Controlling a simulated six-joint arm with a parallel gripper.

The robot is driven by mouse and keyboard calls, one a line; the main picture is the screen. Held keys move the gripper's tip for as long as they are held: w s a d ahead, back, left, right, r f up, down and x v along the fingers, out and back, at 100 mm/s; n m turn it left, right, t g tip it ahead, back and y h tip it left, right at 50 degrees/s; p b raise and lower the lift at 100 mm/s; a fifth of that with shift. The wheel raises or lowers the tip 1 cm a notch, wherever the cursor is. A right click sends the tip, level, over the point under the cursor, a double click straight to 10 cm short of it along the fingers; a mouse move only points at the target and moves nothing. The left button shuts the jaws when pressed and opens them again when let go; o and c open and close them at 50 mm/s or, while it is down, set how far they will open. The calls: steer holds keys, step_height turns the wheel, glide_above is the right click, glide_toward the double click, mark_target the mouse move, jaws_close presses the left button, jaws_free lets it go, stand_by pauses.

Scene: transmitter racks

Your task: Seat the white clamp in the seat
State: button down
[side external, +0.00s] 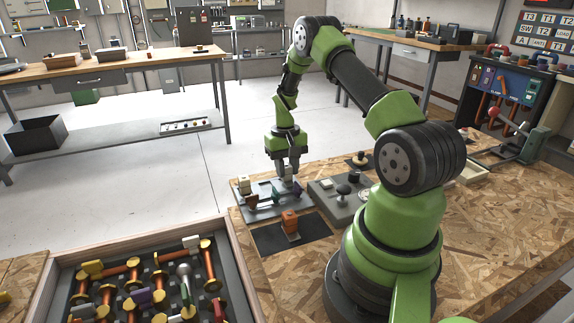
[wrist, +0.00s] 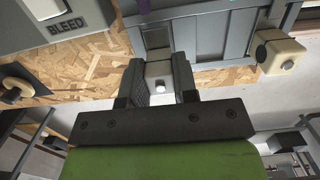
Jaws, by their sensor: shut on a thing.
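My gripper (wrist: 160,82) is shut on the white clamp (wrist: 159,70), a small pale block with a round light stud, seen between the two dark fingers in the wrist view. Just beyond the fingertips is a square recess in the grey fixture (wrist: 205,40), which looks like the seat (wrist: 156,37). The clamp is in line with this recess; I cannot tell whether it touches or is inside it. In the side view my gripper (side external: 291,172) points down at the back right of the grey fixture plate (side external: 262,212). The held clamp is mostly hidden there.
A cream block (wrist: 280,52) sits at the fixture's right in the wrist view. A grey box marked BLEED (wrist: 65,25) is close on the left. In the side view, an orange block (side external: 290,222) stands on a dark mat, and a tray of parts (side external: 235,255) is at front left.

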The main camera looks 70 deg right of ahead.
mark_target(286, 164)
steer(key=shift+f, duration=0.35)
steer(key=c, duration=0.8)
jaws_free()
steer(key=r, duration=0.8)
steer(key=shift+w+d+r, duration=0.3)
steer(key=shift+d+r, duration=0.05)
steer(key=shift+r, duration=0.6)
